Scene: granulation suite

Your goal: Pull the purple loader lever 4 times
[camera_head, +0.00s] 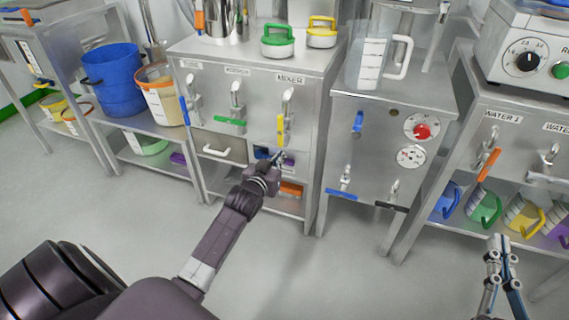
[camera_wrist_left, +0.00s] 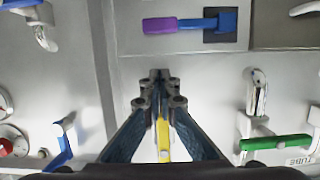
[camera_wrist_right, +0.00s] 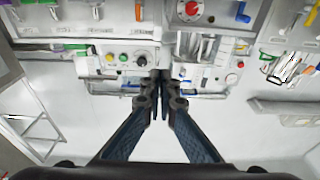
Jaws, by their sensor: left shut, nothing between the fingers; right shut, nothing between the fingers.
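The purple loader lever (camera_wrist_left: 160,25) shows in the left wrist view as a purple grip on a blue arm, fixed to a dark square plate on the grey cabinet front. In the head view only a bit of purple (camera_head: 289,161) shows beside my left gripper (camera_head: 279,156), which partly hides it. My left gripper is shut and empty; in the left wrist view its fingertips (camera_wrist_left: 160,76) appear apart from the purple grip. My right gripper (camera_head: 500,242) is shut and empty at the lower right of the head view, away from the cabinet; it also shows in the right wrist view (camera_wrist_right: 160,78).
A yellow mixer handle (camera_head: 281,128) hangs just above the left gripper; a green handle (camera_head: 230,120) is to its left. A drawer (camera_head: 218,147) and an orange block (camera_head: 291,189) are nearby. A second cabinet (camera_head: 375,150) with blue handles stands to the right. The floor in front is clear.

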